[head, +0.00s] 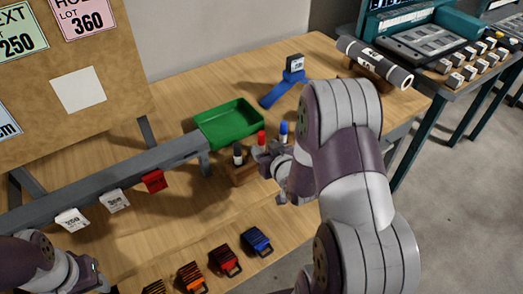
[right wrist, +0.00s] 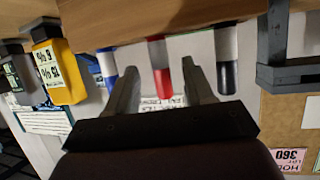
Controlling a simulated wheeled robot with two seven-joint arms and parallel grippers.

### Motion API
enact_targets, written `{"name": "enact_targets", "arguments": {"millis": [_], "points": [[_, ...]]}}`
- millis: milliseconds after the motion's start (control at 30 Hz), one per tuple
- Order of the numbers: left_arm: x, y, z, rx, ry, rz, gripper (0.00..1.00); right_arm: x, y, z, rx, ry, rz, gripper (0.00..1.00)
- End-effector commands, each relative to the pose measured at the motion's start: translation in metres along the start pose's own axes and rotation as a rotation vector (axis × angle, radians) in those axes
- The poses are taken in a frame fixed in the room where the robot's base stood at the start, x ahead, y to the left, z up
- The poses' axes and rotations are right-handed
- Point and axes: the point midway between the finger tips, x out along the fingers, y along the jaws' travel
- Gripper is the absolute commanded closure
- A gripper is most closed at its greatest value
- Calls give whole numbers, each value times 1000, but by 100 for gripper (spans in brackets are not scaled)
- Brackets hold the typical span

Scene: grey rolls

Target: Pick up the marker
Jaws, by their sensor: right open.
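Three markers stand upright in a wooden holder (head: 242,175) on the table: a black one (head: 238,152), a red one (head: 261,138) and a blue one (head: 283,128). My right gripper (head: 262,153) is open at the row, partly hidden by its own arm. In the right wrist view, upside down, the red marker (right wrist: 161,70) shows between the open fingers (right wrist: 162,90). The blue marker (right wrist: 108,65) is by the left finger and the black marker (right wrist: 227,60) is right of the fingers. My left gripper (head: 90,274) is at the lower left, its jaws unclear.
A green tray (head: 228,124) lies behind the holder. A grey rail (head: 110,183) with hanging tags runs to the left. A blue stand (head: 283,88) and a white roll (head: 375,62) are farther back. Several coloured clips (head: 225,260) line the front edge.

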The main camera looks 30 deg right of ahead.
Motion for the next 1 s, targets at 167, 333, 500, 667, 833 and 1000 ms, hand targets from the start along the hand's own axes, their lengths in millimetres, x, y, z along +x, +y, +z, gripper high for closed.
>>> {"name": "enact_targets", "arguments": {"millis": [167,333,500,667,833,1000], "points": [[-2,0,0,0,0,0,57,25,0,-2,0,-2,-2,47],[-2,0,0,0,0,0,57,54,2,-2,0,-3,-1,47],[-2,0,0,0,0,0,57,59,2,-3,0,-2,0,47],[-2,0,0,0,0,0,57,59,2,-3,0,-2,0,67],[-2,0,0,0,0,0,57,59,2,-3,0,-2,0,100],[-2,0,0,0,0,0,57,59,2,-3,0,-3,0,100]]}}
